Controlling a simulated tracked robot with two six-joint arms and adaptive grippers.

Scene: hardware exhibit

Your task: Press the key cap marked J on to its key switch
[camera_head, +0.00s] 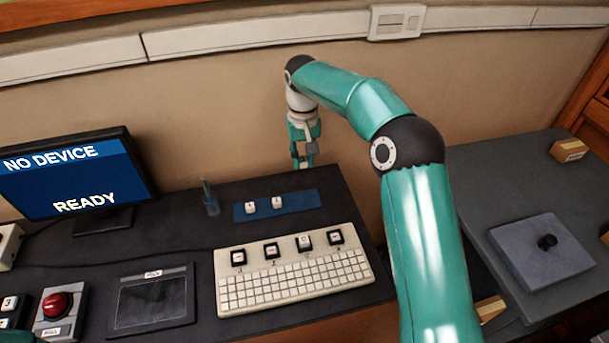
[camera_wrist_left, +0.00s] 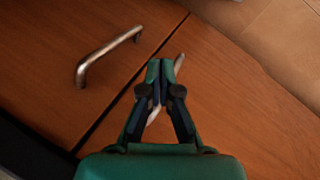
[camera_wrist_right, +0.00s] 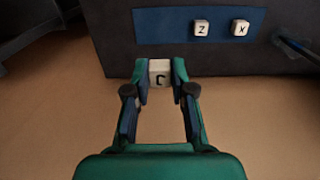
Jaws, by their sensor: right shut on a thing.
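My right gripper (camera_head: 303,163) is above the back edge of the dark table, near the wall. In the right wrist view its fingers (camera_wrist_right: 160,68) are shut on a white key cap (camera_wrist_right: 159,72). The cap's mark looks like a C or an upside-down J; I cannot tell which. The keyboard (camera_head: 290,287) has a row of black-framed key switches (camera_head: 238,258) along its back. The third from the left (camera_head: 304,243) looks different, with a pale top. My left gripper (camera_wrist_left: 160,68) is shut and empty, in front of a wooden cabinet.
A blue mat (camera_head: 300,201) behind the keyboard holds two white caps, marked Z (camera_wrist_right: 201,28) and X (camera_wrist_right: 240,28). A small upright holder (camera_head: 209,199) stands left of it. A monitor (camera_head: 75,175), a dark pad (camera_head: 152,300) and a red button (camera_head: 57,305) are at left.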

